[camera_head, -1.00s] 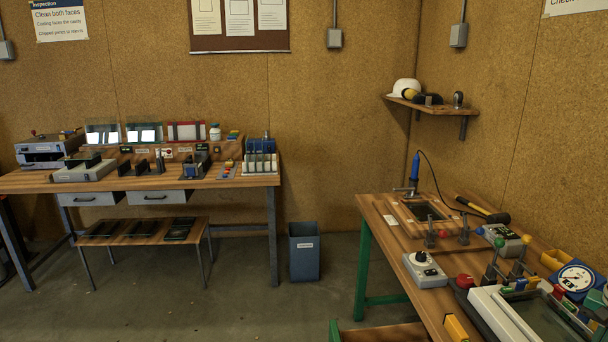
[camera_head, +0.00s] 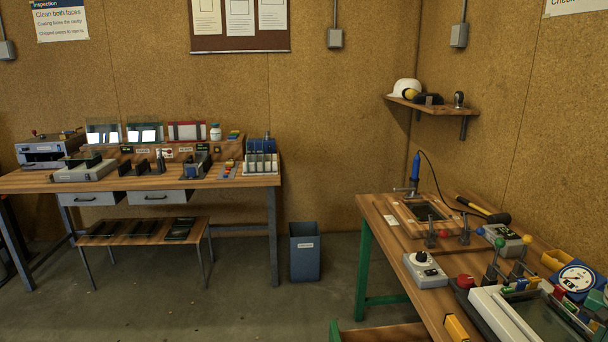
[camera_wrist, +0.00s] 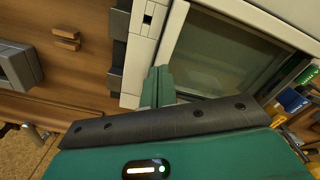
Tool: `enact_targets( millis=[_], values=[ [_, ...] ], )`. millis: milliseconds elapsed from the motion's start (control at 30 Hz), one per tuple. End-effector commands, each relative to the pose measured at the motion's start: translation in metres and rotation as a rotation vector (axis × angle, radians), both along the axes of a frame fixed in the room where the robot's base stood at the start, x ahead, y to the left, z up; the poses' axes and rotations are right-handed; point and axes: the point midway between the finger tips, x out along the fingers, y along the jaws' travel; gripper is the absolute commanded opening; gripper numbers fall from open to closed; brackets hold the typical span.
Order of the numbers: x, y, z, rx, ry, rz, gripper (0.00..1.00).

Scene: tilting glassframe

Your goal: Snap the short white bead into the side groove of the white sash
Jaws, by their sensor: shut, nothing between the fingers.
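The white sash (camera_head: 492,312) lies on the right workbench at the lower right of the head view, with dark glass inside its frame. It also shows in the wrist view (camera_wrist: 174,32), its corner close beyond my fingers. My gripper (camera_wrist: 157,86) shows in the wrist view with its green fingers together and nothing visible between them. The fingertips overlap the picture of the sash's near corner; I cannot tell whether they touch it. A short white piece with a dark slot (camera_wrist: 149,12) runs along the sash's left side. I cannot pick out the short white bead for certain.
Dark clamp blocks (camera_wrist: 118,50) stand beside the sash, and small wooden blocks (camera_wrist: 67,39) lie on the bench. In the head view, a grey dial box (camera_head: 425,270), a red button (camera_head: 465,281), upright clamps (camera_head: 493,262) and a round gauge (camera_head: 576,279) crowd the sash.

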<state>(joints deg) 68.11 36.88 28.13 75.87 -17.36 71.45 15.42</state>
Motion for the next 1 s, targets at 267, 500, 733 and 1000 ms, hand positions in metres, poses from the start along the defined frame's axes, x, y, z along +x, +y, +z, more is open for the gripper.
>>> enact_targets(
  millis=[267,500,733,1000],
  values=[
    [0.000,0.000,-0.004,0.001,0.001,0.000,0.00],
    [0.000,0.000,-0.007,0.001,0.001,0.000,0.00],
    [0.000,0.000,-0.010,0.001,0.001,0.000,0.00],
    [0.000,0.000,-0.014,0.000,0.000,0.000,0.00]
  ],
)
